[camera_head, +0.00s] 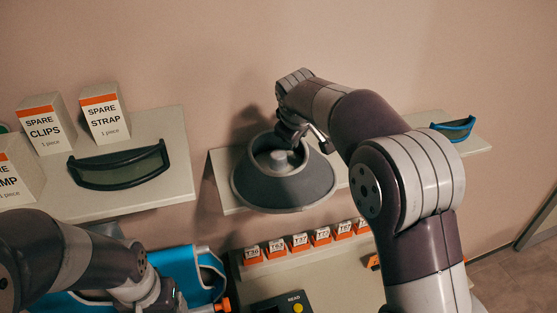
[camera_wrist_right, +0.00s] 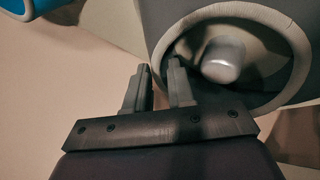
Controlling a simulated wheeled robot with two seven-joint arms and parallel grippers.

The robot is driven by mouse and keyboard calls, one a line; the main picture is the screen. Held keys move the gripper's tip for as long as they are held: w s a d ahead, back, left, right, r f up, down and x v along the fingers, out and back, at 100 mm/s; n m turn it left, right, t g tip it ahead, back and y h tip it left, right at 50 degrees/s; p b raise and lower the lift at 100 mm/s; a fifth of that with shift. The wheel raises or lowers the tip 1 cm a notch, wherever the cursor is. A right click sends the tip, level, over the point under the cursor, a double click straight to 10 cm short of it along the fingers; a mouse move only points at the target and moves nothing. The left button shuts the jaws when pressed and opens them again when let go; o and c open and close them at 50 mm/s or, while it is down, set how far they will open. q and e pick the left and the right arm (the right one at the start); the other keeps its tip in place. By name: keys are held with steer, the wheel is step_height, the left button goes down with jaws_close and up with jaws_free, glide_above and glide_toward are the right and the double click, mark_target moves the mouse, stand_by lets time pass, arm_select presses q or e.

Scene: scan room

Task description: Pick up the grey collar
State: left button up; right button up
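The grey collar (camera_head: 290,190) is a wide cone-shaped ring standing on the middle shelf, around a light grey knob (camera_head: 281,157). The knob also shows in this view (camera_wrist_right: 222,60). My left gripper (camera_head: 165,298) is at the bottom left edge, its fingers not clear.
The left shelf (camera_head: 170,190) holds a dark visor (camera_head: 120,165) and white spare-part boxes (camera_head: 105,115). Blue glasses (camera_head: 453,129) lie on the right shelf. Below are a row of orange-and-white tags (camera_head: 300,242), a blue padded item (camera_head: 207,270) and a device marked READ (camera_head: 285,303).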

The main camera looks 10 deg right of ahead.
steer(key=shift+w+d+f, duration=0.1)
jaws_close()
